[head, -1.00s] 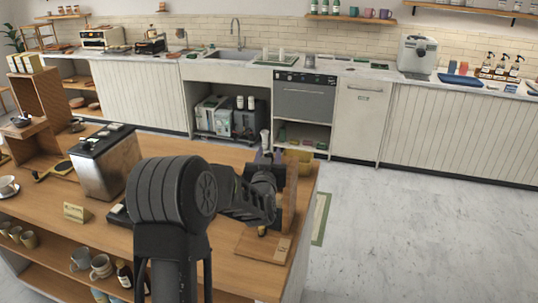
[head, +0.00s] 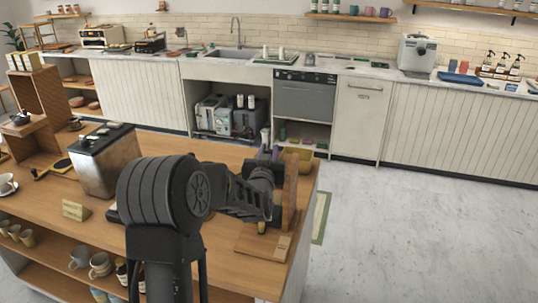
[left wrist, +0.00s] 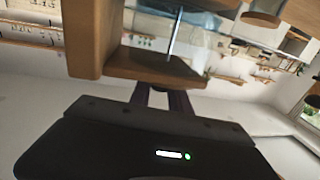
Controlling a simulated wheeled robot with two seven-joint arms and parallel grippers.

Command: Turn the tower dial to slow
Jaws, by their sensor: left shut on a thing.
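The wooden tower stands on the near counter; its upright post (head: 291,190) and flat base board (head: 252,243) show in the head view. My left gripper (head: 270,152) is at the tower's upper part, beside the post, with my own wrist covering much of it. In the left wrist view, the tower's wooden frame (left wrist: 88,40) and a wooden shelf piece (left wrist: 155,66) lie just beyond my left gripper (left wrist: 160,98). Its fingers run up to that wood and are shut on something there. The dial cannot be made out in either view. My right gripper is not in view.
A metal-sided box (head: 106,160) and a small sign (head: 75,210) stand on the counter to the left. Cups (head: 98,265) sit on the shelf below. The floor (head: 420,220) to the right is clear.

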